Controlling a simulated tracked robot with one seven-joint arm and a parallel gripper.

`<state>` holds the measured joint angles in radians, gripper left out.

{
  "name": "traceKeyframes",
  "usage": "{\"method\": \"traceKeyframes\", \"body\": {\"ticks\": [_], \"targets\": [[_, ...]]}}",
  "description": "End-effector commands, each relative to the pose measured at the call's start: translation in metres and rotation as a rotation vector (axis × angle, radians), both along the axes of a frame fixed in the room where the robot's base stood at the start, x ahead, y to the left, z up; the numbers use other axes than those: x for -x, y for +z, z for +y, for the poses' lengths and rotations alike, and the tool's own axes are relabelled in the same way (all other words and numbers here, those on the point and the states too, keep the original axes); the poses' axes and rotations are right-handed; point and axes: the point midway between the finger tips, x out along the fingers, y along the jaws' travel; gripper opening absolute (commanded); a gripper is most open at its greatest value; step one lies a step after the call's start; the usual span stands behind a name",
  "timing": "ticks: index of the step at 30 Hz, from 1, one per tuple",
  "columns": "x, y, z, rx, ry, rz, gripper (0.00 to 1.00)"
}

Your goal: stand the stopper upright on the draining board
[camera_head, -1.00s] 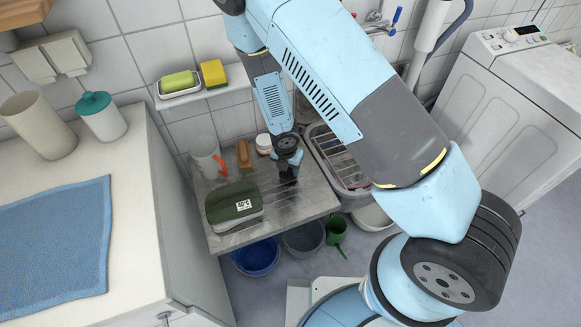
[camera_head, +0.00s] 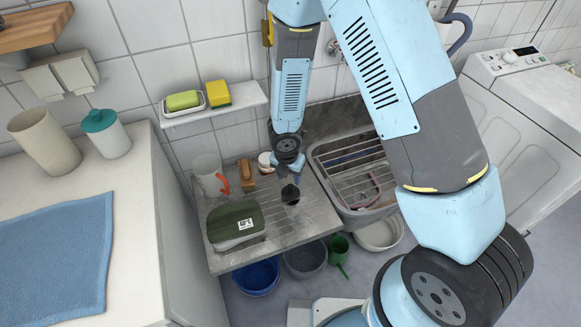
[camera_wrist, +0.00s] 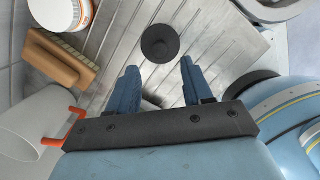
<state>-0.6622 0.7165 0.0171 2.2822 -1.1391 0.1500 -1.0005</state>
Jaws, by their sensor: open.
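The black stopper (camera_head: 290,194) is on the grey metal draining board (camera_head: 312,222), right of the green-lidded tin. In the wrist view the stopper (camera_wrist: 160,44) shows as a dark round disc with a small round centre, its round face toward the camera. Whether it stands fully upright is hard to tell. My gripper (camera_head: 286,172) is just behind and above it in the head view. In the wrist view its two blue fingers (camera_wrist: 159,67) are spread and empty, and the stopper is beyond their tips, apart from them.
A green-lidded tin (camera_head: 236,226), white mug with orange handle (camera_head: 207,172), wooden brush (camera_head: 246,174) and small white jar (camera_head: 265,161) share the board. A grey basin with a rack (camera_head: 355,165) adjoins on the right. Buckets stand below. The board's front right is clear.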

Motion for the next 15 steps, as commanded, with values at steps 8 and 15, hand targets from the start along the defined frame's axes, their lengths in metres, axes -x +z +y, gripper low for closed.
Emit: {"method": "traceKeyframes", "body": {"ticks": [8, 15], "targets": [[0.003, 0.028, 0.001, -0.002, -0.001, -0.003, 0.5], [0.005, 0.043, 0.002, -0.001, 0.0, -0.001, 0.5]]}}
